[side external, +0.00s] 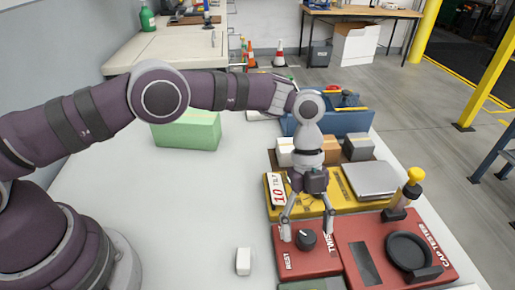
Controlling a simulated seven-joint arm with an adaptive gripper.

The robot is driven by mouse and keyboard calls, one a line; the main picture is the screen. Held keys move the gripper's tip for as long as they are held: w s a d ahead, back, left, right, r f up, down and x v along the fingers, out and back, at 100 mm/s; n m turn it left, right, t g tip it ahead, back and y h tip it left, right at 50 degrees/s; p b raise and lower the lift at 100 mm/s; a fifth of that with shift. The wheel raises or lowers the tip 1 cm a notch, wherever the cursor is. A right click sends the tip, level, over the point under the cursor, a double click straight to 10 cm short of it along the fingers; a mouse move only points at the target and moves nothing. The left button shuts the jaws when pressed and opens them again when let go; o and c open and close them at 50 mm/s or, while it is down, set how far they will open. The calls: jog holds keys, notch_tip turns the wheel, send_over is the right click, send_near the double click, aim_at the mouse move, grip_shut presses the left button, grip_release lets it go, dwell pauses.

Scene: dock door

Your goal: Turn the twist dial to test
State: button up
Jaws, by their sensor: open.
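The twist dial (306,239) is a dark round knob with a pale pointer mark. It sits on a red panel (322,266) with the words "REST" at its left and "TWIST" at its right, the latter partly hidden by a finger. A "test" label cannot be made out. My gripper (307,233) points down over the panel with its fingers apart, one on each side of the dial. Whether the fingers touch the dial cannot be told from this view.
Right of the dial is a red cap tester (361,235) with a black ring (408,251) and a yellow-knobbed lever (413,180). Behind is a yellow scale (352,206) with a metal plate. A white block (243,261) stands left on the open table (165,215).

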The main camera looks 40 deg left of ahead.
jog(key=v, duration=0.6)
jog(key=shift+a+r, duration=0.1)
jog(key=s+a+r+n+t+y, duration=0.1)
jog(key=s+a+r+n+t, duration=0.3)
jog(key=a+r+n, duration=0.65)
jog(key=s+a+n+t+y, duration=0.2)
jog(key=s+a+n+t, duration=0.2)
jog(key=s+a+n, duration=0.4)
jog(key=a+n, duration=0.1)
jog(key=n, duration=0.6)
jog(key=shift+s+r+n+t, duration=0.3)
jog(key=shift+s+r+n, duration=0.05)
jog(key=shift+r, duration=0.05)
jog(key=shift+a, duration=0.15)
